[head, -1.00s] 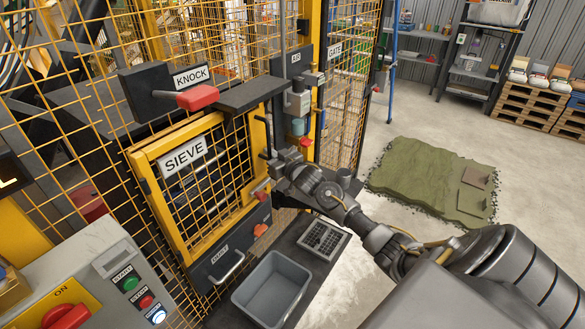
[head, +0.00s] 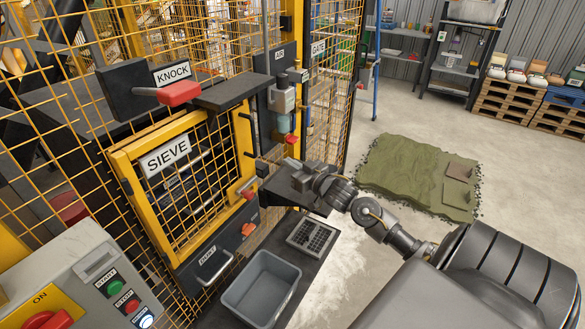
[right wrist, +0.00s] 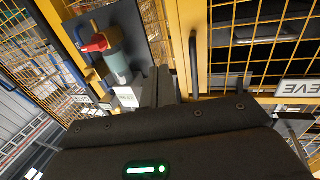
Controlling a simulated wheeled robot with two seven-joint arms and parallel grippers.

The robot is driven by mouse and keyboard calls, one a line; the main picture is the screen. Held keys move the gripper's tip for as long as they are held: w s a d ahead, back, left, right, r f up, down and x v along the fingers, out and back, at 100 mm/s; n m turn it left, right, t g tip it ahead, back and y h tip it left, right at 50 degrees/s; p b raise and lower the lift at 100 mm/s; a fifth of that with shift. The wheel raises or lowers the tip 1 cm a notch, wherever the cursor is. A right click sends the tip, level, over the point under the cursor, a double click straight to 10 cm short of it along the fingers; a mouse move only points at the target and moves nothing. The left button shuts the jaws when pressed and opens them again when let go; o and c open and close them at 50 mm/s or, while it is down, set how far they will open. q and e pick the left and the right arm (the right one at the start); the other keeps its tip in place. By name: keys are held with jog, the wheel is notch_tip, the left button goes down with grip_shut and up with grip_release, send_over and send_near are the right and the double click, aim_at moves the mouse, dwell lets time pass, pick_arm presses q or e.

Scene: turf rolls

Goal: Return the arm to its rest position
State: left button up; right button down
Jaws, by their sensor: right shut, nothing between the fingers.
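My right arm comes in from the lower right in the head view. Its gripper (head: 287,170) is beside the yellow-framed SIEVE door (head: 168,155), below the AIR unit (head: 282,100). The gripper is shut with nothing held. In the right wrist view the dark fingers (right wrist: 160,88) are together and point toward the AIR unit with its red handle (right wrist: 95,43). The SIEVE door frame also shows at the right of that view (right wrist: 245,92). My left gripper is not in view.
A grey bin (head: 262,288) and a gridded tray (head: 312,238) sit on the dark shelf below. The KNOCK lever (head: 180,92) juts out above the door. A control panel (head: 105,280) stands at the lower left. Turf (head: 415,172) lies on open floor to the right.

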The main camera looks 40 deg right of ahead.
jog(key=shift+s+d, duration=0.1)
jog(key=shift+s, duration=0.1)
jog(key=shift+w, duration=0.1)
